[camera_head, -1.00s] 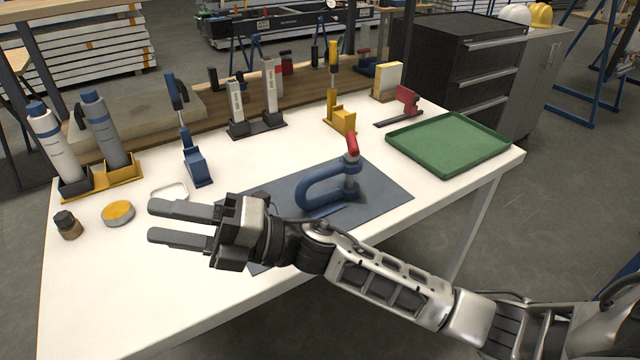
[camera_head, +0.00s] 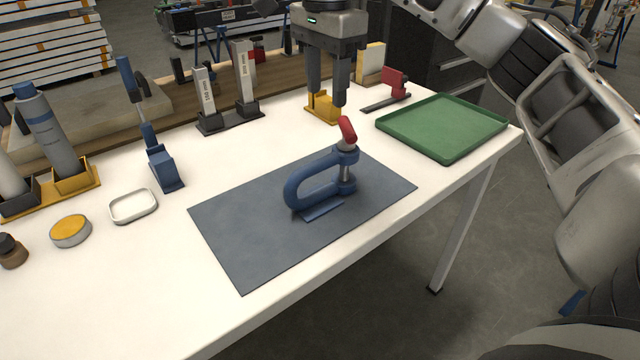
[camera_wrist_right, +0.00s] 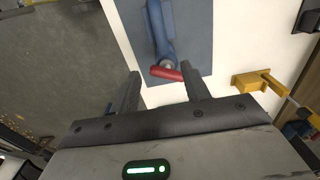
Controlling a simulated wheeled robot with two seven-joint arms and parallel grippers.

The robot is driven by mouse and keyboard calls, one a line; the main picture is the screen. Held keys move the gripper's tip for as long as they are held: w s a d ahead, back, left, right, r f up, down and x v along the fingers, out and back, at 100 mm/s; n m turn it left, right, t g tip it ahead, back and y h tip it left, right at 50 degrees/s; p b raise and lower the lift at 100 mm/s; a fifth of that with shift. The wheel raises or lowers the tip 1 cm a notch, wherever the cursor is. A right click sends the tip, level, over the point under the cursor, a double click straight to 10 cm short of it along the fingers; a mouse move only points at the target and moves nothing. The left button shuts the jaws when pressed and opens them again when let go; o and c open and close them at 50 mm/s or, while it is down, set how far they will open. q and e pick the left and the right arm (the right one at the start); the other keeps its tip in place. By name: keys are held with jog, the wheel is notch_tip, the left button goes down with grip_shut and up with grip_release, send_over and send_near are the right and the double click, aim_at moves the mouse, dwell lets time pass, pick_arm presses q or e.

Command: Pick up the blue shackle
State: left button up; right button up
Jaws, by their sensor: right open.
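The blue shackle (camera_head: 318,182), a C-shaped body with a red-tipped pin at its right end, stands on a dark grey mat (camera_head: 240,245) on the white table. My right gripper (camera_head: 328,98) is open and empty, pointing down above the table, just behind and above the shackle's red tip. In the right wrist view, the open fingers (camera_wrist_right: 163,92) lie either side of the red tip in the picture, with the blue body (camera_wrist_right: 160,35) beyond; the gap in depth cannot be told. My left gripper is out of view.
A green tray (camera_head: 443,128) stands at the right. A yellow stand (camera_head: 322,108) is just behind my right gripper, with a red-and-grey tool (camera_head: 392,88) beside it. A blue stand (camera_head: 163,170), white dish (camera_head: 133,206) and round tin (camera_head: 70,231) are on the left. The table front is clear.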

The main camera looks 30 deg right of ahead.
send_over(322, 159)
jog(key=f, duration=0.7)
jog(key=shift+s+d, duration=0.15)
jog(key=shift+d, duration=0.05)
jog(key=f, duration=0.6)
jog(key=shift+w+a+f, duration=0.15)
jog(key=shift+w+f, duration=0.05)
jog(key=shift+f, duration=0.05)
grip_shut()
jog(key=shift+r, duration=0.1)
dwell(0.4)
jog(key=shift+r, duration=0.1)
